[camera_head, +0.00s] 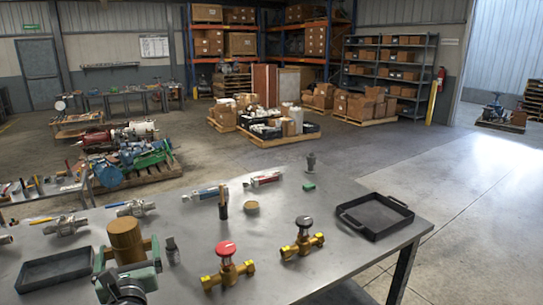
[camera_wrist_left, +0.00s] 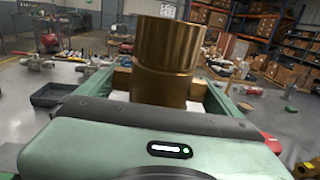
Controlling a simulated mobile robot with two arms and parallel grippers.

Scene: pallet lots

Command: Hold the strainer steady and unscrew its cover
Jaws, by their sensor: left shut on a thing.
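A brown-gold metal cylinder (camera_head: 124,236), the likeliest strainer, stands at the near left of the metal table. My left gripper (camera_head: 128,256) is shut on its lower part, with a green finger on each side. In the left wrist view the cylinder (camera_wrist_left: 167,45) rises upright between the tan finger pads, with a wider upper band and a narrower lower part. The seam could be its cover's edge, but I cannot tell. My right gripper is not in view.
A red-handled valve (camera_head: 228,266) and a black-handled valve (camera_head: 302,240) lie to the right. Black trays stand at right (camera_head: 375,215) and left (camera_head: 52,270).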

